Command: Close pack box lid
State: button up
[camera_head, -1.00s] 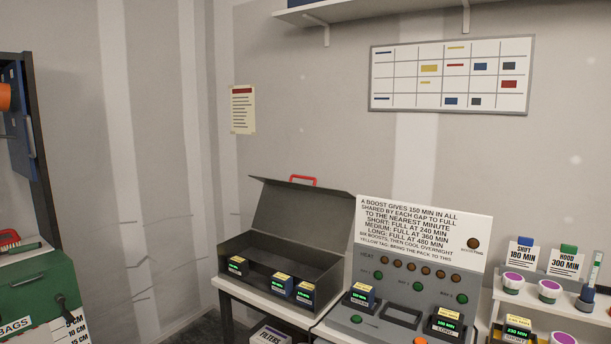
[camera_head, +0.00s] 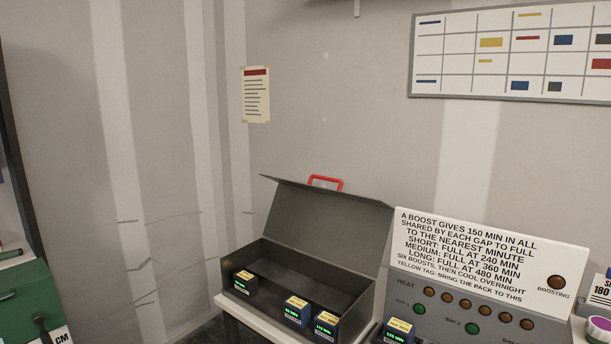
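The dark grey pack box (camera_head: 262,262) stands on a white-topped bench at the lower middle of the head view. Its lid (camera_head: 325,222) is open, tilted up and back, with a red handle (camera_head: 326,182) at its top edge. My gripper is not in view.
A grey charging station (camera_head: 455,318) with a white text panel (camera_head: 490,250) stands right of the box, close to it. Another pack (camera_head: 396,333) is at its left. A green case (camera_head: 25,305) is at the lower left.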

aim_at(351, 231)
jog(key=u, duration=0.65)
jog(key=i, duration=0.9)
jog(key=u, duration=0.65)
